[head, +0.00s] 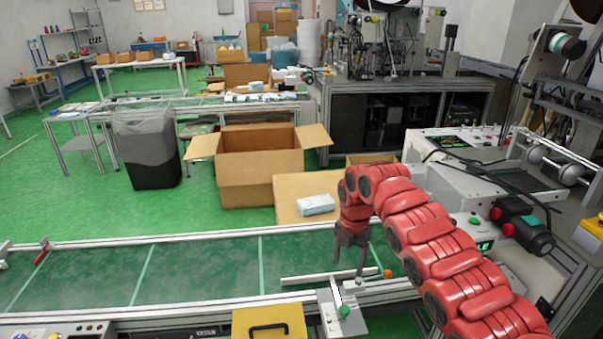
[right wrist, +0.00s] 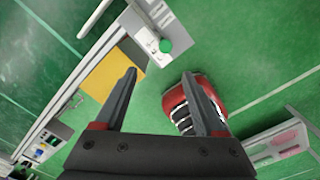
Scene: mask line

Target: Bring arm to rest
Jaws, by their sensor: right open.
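My right arm (head: 430,232) is red and reaches in from the lower right of the head view. Its dark gripper (head: 349,268) points down over the green conveyor belt (head: 200,266), near the belt's front rail. In the right wrist view the two fingers (right wrist: 160,76) are spread apart with nothing between them. The fingertips look clear of the conveyor parts, though their exact height is hard to tell. My left gripper is in neither view.
A metal bracket with a green knob (head: 343,311) and a light bar (head: 325,277) lie close to the gripper. A yellow panel (head: 270,323) is at the front. Beyond the belt are a pale blue pack (head: 316,205) on a carton (head: 290,185) and an open carton (head: 262,185).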

